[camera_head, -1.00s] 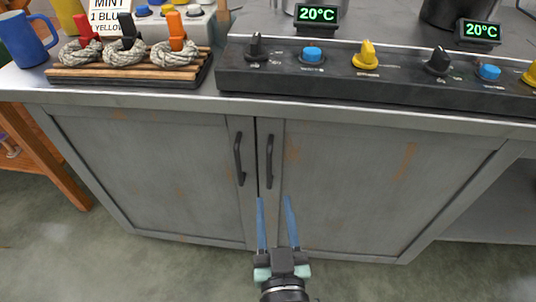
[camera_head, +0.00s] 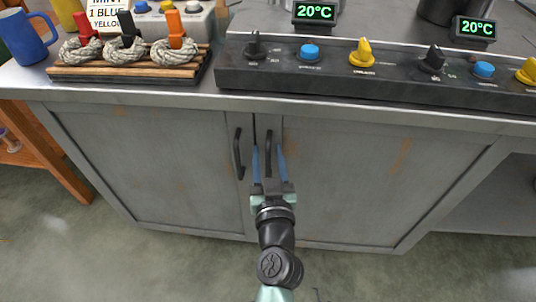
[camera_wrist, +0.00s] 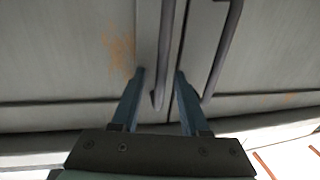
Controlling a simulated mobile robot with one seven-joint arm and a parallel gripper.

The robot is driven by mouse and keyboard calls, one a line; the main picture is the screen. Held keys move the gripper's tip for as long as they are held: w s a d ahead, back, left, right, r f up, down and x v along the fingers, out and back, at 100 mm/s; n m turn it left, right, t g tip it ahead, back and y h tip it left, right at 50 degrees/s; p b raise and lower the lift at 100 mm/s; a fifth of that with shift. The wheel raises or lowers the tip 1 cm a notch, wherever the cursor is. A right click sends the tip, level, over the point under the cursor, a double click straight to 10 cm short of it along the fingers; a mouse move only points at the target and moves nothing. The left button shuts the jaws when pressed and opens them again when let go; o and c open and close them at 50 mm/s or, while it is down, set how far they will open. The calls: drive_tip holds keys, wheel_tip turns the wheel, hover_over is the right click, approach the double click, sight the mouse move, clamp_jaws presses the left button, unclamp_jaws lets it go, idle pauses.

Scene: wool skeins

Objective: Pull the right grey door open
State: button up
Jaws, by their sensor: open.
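The right grey door (camera_head: 370,190) is shut, flush with the left grey door (camera_head: 160,170). Its dark upright bar handle (camera_head: 269,140) is near the middle seam. My gripper (camera_head: 268,147) is open, with its two blue fingers on either side of this handle. In the wrist view, the handle (camera_wrist: 167,40) runs down between the spread fingertips of my gripper (camera_wrist: 160,72), and I see a gap on each side. I cannot tell how deep the handle sits between the fingers. The left door's handle (camera_head: 238,153) is just left of my gripper, outside the fingers.
Above the doors is a metal worktop (camera_head: 120,97) with a dark control panel (camera_head: 390,80) of knobs. A wooden rack (camera_head: 120,72) with rope skeins and a blue mug (camera_head: 27,38) stand at left. The floor (camera_head: 130,265) before the doors is clear.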

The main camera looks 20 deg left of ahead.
drive_tip(key=shift+c, duration=0.3)
clamp_jaws()
idle(1.1)
